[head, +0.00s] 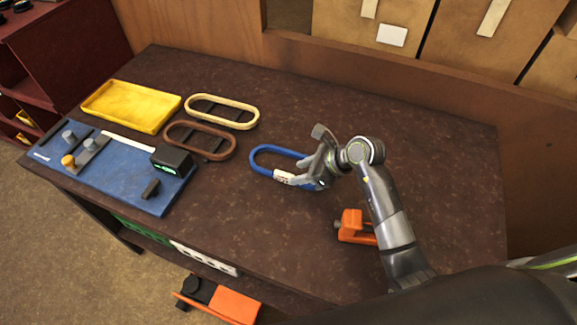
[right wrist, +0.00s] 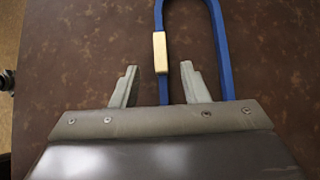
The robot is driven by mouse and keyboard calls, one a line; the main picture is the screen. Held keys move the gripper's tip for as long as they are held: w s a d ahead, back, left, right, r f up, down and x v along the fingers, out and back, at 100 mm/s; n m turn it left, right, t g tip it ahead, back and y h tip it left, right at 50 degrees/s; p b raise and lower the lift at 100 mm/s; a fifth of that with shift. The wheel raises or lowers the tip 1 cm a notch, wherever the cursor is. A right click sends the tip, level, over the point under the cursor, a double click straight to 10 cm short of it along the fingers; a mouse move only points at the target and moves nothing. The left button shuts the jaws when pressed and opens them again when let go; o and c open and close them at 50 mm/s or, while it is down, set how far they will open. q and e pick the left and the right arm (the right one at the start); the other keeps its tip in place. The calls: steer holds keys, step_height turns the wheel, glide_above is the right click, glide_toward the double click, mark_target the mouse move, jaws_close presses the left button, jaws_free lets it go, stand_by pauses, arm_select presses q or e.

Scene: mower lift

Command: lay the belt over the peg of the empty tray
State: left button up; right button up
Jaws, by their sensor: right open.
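The blue belt (head: 262,150), a long loop with a pale sleeve, lies flat on the dark table. My right gripper (head: 308,168) is low over its right part. In the right wrist view my right gripper (right wrist: 159,72) is open. One strand of the belt (right wrist: 229,75) runs between the fingers, with the pale sleeve (right wrist: 160,52) at the fingertips; the other passes outside the right finger. The near end of the belt is hidden by the gripper. The yellow tray (head: 131,105) at the back left is empty; no peg shows in it. My left gripper is out of view.
A cream loop (head: 248,104) and a brown loop (head: 233,145) lie on dark pieces left of the belt. A blue board (head: 105,180) carries short posts and a black box (head: 172,159). An orange clamp (head: 353,226) sits near my right arm. The table's back right is clear.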

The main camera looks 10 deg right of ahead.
mark_target(290, 176)
steer(key=shift+w+a+f+p, duration=0.2)
steer(key=shift+a+f+p, duration=0.05)
steer(key=shift+f+p, duration=0.1)
steer(key=p+x, duration=0.1)
steer(key=x, duration=0.2)
steer(key=shift+f, duration=0.1)
steer(key=shift+w+a+f, duration=0.2)
steer(key=shift+a+f, duration=0.1)
steer(key=shift+f, duration=0.2)
jaws_close()
